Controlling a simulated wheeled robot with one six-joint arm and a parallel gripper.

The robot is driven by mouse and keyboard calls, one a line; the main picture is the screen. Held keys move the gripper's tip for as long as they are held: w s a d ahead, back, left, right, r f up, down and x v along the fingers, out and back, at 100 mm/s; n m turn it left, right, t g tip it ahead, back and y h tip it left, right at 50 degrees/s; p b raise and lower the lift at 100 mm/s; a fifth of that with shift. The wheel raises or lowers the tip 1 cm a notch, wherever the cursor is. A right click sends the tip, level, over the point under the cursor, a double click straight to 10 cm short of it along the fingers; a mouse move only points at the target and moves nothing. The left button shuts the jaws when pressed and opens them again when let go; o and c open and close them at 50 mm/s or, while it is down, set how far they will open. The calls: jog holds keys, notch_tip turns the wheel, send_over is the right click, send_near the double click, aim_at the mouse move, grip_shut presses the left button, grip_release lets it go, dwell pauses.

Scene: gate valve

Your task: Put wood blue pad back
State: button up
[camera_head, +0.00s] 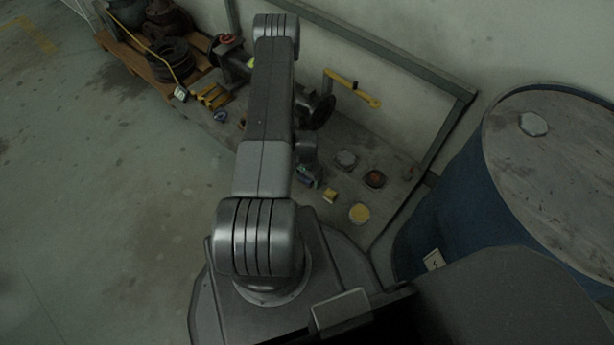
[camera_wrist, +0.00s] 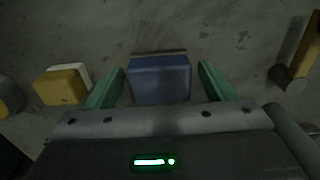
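The blue pad (camera_wrist: 160,80) is in the middle of the wrist view, with a thin brownish strip along its far edge. My gripper (camera_wrist: 161,85) is open, with one green finger on each side of the pad. Narrow gaps show between the fingers and the pad's sides. The near end of the pad is hidden by my gripper's body. In the head view my gripper (camera_head: 307,178) is low over the workbench (camera_head: 325,220), small and partly hidden by my arm; I cannot make out the pad there.
A yellow and white block (camera_wrist: 62,86) lies left of my gripper; a dark cylinder with a yellow bar (camera_wrist: 290,75) is to the right. A blue drum (camera_head: 445,215) stands right.

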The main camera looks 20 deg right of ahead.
notch_tip(320, 180, up, 12)
jog(key=p, duration=0.4)
jog(key=shift+r, duration=0.2)
